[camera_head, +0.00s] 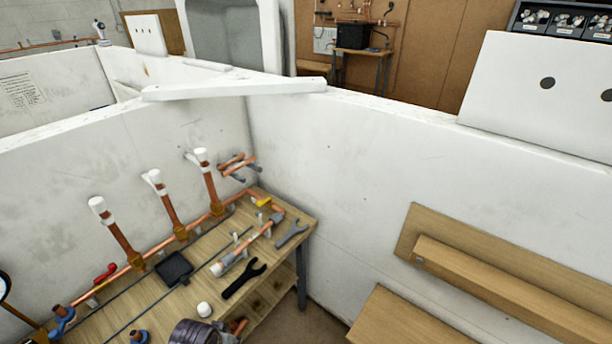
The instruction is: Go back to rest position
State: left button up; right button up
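Neither of my grippers shows in the head view, and no arm of mine can be made out. The wooden workbench (205,250) stands at the lower left against white panel walls. Copper pipes with white caps, such as the middle one (165,205), rise from a horizontal copper run along its back edge. A black open-end wrench (243,279), a grey wrench (292,234) and a small black tray (174,269) lie on the bench top.
White partition walls (350,170) surround the bench, with a loose white board (235,88) across their top. Wooden ledges (500,285) stick out at the lower right. A dark coiled item (195,333) sits at the bench's front edge. Bare floor (322,322) shows between bench and ledges.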

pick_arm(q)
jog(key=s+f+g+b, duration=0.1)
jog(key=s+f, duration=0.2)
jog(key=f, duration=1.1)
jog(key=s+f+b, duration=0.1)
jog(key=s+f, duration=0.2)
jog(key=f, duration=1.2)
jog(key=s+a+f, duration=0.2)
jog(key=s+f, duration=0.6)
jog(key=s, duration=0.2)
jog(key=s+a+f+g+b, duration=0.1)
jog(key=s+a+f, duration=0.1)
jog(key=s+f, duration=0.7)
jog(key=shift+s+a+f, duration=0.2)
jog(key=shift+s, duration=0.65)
